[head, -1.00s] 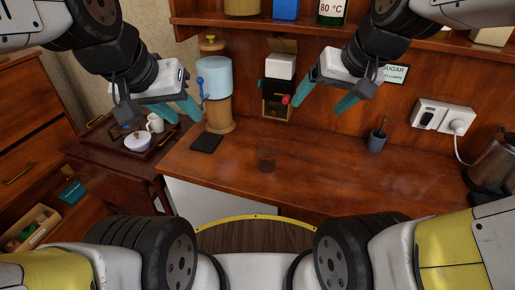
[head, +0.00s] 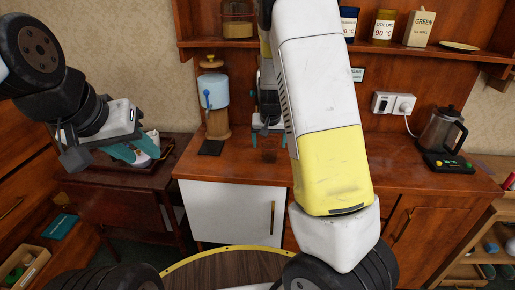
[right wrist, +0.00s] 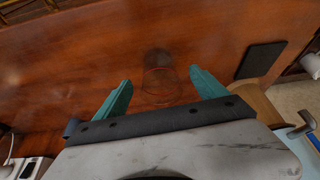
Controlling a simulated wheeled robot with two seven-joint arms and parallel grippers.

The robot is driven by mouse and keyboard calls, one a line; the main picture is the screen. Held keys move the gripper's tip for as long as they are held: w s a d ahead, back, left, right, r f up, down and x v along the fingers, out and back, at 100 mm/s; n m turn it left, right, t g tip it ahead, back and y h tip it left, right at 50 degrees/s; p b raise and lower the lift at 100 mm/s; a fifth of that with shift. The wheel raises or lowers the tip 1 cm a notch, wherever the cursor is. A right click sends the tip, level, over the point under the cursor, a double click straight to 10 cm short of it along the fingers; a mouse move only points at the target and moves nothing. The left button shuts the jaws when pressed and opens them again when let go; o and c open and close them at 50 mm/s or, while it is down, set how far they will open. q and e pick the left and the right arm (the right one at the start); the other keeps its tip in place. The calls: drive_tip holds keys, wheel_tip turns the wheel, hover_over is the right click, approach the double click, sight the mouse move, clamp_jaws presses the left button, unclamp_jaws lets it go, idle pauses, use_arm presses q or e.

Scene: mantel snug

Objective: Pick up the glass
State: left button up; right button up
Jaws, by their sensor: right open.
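The glass (head: 270,156) is small, clear and brownish against the wooden worktop (head: 230,170). It stands near the middle of the worktop and is hard to see in the head view. In the right wrist view the glass (right wrist: 160,78) shows between and just beyond the two teal fingertips, with a gap on each side. My right gripper (head: 269,130) is open and empty, pointing down close to the glass; my right arm hides part of the worktop. My left gripper (head: 140,155) is open and empty, off to the left in front of the side table.
A blue-and-wood dispenser (head: 214,95) and a dark mat (head: 211,148) are left of the glass. A kettle (head: 440,128) stands at the right end. A side table (head: 100,180) bears a tray with a white pot. A shelf (head: 400,48) with tins runs above.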

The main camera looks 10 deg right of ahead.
drive_tip(key=x, duration=0.7)
drive_tip(key=shift+w+d+f, duration=0.1)
drive_tip(key=shift+w+d, duration=0.15)
drive_tip(key=shift+w, duration=0.2)
drive_tip(key=c, duration=1.7)
